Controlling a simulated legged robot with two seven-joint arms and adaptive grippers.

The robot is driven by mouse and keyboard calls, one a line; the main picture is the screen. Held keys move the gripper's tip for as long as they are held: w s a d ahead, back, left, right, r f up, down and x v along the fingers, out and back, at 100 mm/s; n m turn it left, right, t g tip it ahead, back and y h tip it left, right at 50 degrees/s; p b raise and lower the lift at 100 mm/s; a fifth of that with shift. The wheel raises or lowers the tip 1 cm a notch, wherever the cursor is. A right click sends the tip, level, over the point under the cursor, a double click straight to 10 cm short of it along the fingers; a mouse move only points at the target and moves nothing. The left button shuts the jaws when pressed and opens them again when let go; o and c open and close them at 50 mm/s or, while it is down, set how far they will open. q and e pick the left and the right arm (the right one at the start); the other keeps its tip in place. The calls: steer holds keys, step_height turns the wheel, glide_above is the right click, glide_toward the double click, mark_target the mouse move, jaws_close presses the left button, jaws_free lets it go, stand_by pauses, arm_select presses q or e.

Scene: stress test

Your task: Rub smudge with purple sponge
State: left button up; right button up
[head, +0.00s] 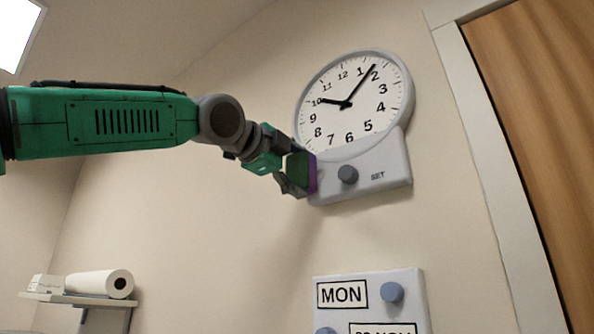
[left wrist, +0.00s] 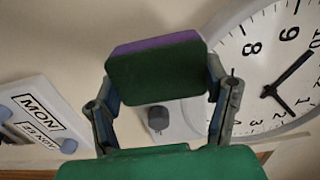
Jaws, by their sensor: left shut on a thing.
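My left gripper (head: 293,178) is shut on the purple sponge (head: 313,174), which has a dark green side and a purple side. The left wrist view shows the sponge (left wrist: 155,68) held between the two fingers of my left gripper (left wrist: 160,95), the dark green side facing the camera. In the head view the sponge is at the lower left of the wall clock (head: 362,168), beside the panel with the SET knob; I cannot tell whether it touches. No smudge can be made out in either view. My right gripper is not in view.
The clock's grey knob (head: 347,174) sticks out right of the sponge. Below is a calendar panel (head: 370,285) with knobs. A shelf (head: 75,299) with a paper roll (head: 100,284) is at the lower left. A wooden door (head: 540,120) stands at the right.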

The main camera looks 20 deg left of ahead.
mark_target(328, 172)
arm_select(q)
steer(key=shift+w+d+p, duration=0.25)
steer(key=shift+w+p, duration=0.15)
steer(key=shift+w, duration=0.2)
steer(key=shift+s+d, duration=0.35)
steer(key=shift+d, duration=0.55)
steer(key=shift+s+d, duration=0.35)
steer(key=shift+d, duration=0.55)
steer(key=shift+d+r, duration=0.1)
steer(key=shift+d, duration=0.15)
steer(key=shift+a+p, duration=0.1)
steer(key=shift+p, duration=0.25)
steer(key=shift+w+a+p, duration=0.25)
steer(key=shift+a+p, duration=0.05)
steer(key=shift+a, duration=0.4)
steer(key=shift+w+a+p, duration=0.25)
steer(key=shift+a+p, duration=0.05)
steer(key=shift+a, duration=0.4)
steer(key=shift+w+a, duration=0.2)
steer(key=shift+a, duration=0.45)
